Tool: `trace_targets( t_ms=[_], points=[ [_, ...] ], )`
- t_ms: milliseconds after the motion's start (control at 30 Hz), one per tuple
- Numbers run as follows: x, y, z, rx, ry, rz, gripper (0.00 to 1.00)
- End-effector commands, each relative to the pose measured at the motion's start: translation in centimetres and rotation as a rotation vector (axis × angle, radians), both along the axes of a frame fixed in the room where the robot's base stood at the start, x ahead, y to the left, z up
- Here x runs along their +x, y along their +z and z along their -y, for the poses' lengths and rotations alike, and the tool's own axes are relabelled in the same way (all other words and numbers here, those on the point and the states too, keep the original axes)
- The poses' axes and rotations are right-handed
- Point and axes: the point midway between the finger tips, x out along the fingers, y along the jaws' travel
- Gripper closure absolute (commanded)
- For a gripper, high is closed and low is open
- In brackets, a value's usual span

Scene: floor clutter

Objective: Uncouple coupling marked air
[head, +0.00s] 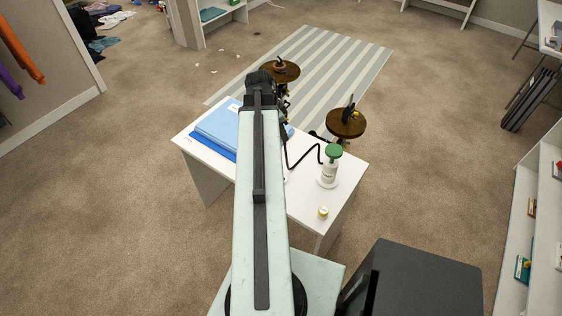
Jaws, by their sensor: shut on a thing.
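My arm reaches forward over a white table, and my gripper (281,94) is at its far end, mostly hidden by the dark wrist. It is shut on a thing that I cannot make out. A black hose (303,157) loops over the table from beside my arm to a white canister (329,172) with a green top. No coupling and no "air" marking can be read in this view; the hose's end near my arm is hidden.
The white table (302,205) also bears blue folders (218,128) and a small yellow-topped jar (323,212). Two round brown stools (346,123) (292,72) stand beyond it, by a striped rug (335,58). A dark box (425,285) is at front right. Carpet is open left and right.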

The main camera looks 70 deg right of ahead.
Motion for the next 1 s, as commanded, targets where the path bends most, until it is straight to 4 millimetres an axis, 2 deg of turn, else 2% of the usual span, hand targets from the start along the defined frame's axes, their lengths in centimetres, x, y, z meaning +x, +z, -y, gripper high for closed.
trace_targets(
  t_ms=[33, 167, 300, 433, 533, 933, 1000],
  points=[
    [0.0, -1.8, 0.0, 0.0, -0.001, 0.0, 1.0],
    [-0.1, -6.1, 0.1, 0.0, -0.003, 0.0, 1.0],
    [-0.1, -11.9, 0.1, 0.0, -0.004, 0.0, 1.0],
    [-0.1, -16.1, 0.1, 0.0, -0.006, 0.0, 1.0],
    [-0.1, -17.3, 0.1, 0.0, -0.006, 0.0, 1.0],
    [-0.1, -16.7, 0.1, 0.0, -0.025, 0.0, 1.0],
    [-0.1, -17.1, 0.1, 0.0, -0.024, 0.0, 1.0]
  ],
)
